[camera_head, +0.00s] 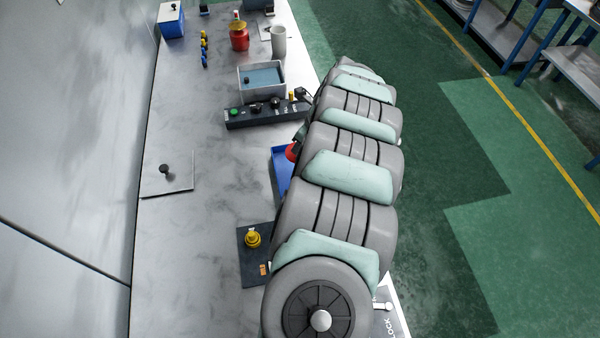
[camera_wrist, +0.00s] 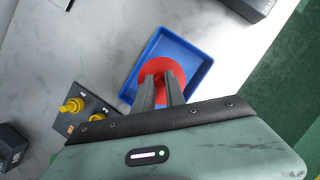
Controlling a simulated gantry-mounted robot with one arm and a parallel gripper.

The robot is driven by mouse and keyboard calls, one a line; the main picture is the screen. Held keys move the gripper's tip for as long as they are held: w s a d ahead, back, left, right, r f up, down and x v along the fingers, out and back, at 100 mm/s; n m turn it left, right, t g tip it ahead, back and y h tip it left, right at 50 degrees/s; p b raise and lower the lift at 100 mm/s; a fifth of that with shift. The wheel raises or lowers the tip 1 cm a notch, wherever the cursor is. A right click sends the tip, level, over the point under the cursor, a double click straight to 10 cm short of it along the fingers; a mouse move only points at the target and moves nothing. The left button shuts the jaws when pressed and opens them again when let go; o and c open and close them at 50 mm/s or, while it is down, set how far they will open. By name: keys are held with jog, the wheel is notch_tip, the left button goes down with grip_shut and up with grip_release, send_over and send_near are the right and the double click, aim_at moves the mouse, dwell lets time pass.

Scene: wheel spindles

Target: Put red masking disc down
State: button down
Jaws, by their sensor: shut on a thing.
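The red masking disc (camera_wrist: 174,70) is between the two grey fingers of my gripper (camera_wrist: 160,80) in the wrist view. The gripper is shut on it. The disc is over or inside a blue tray (camera_wrist: 199,77), within its rim as seen from the wrist; I cannot tell whether it touches the tray floor. In the head view a sliver of the red disc (camera_head: 291,153) shows at the edge of my arm, above the blue tray (camera_head: 279,165). My arm hides most of the tray and the gripper there.
A dark plate with a yellow knobbed part (camera_head: 253,239) lies near the tray. A control box with buttons (camera_head: 262,108), a grey bin (camera_head: 244,89) and a red can (camera_head: 239,38) stand farther back. A flat plate with a black knob (camera_head: 166,185) lies left. The table between is clear.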

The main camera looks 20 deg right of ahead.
notch_tip(320, 180, down, 10)
jog(key=shift+r, duration=0.1)
jog(key=shift+f, duration=0.45)
jog(key=shift+f, duration=0.1)
jog(key=shift+f, duration=0.15)
jog(key=c, duration=1.4)
grip_release()
jog(key=p+v, duration=0.3)
jog(key=v, duration=0.9)
jog(key=shift+w+r, duration=0.1)
jog(key=shift+r, duration=0.2)
